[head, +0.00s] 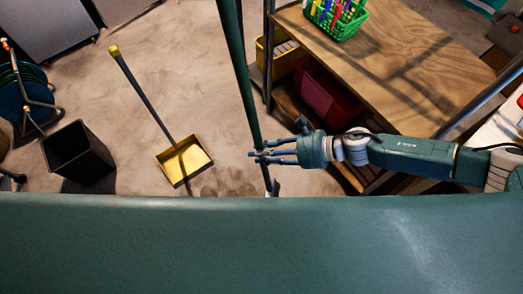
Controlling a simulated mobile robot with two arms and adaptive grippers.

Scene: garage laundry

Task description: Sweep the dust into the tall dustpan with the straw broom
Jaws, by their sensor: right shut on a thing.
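The tall dustpan (190,163) stands on the floor left of centre, a yellow pan with a long dark handle that leans up to a yellow tip. My right gripper (260,155) comes in from the right and is shut on a long dark green pole (238,70), apparently the broom's handle. The pole runs from the top edge down past the fingers. Its lower end goes behind my green body, so no straw head shows. A darker, dusty-looking patch (226,181) lies on the floor between the dustpan and the pole. My left gripper is not in view.
A black bin (78,152) stands left of the dustpan, with a hose reel (25,90) beyond it. A wooden-topped shelf unit (400,55) on the right carries a green basket (336,18), with a red crate (325,95) below. The floor behind the dustpan is clear.

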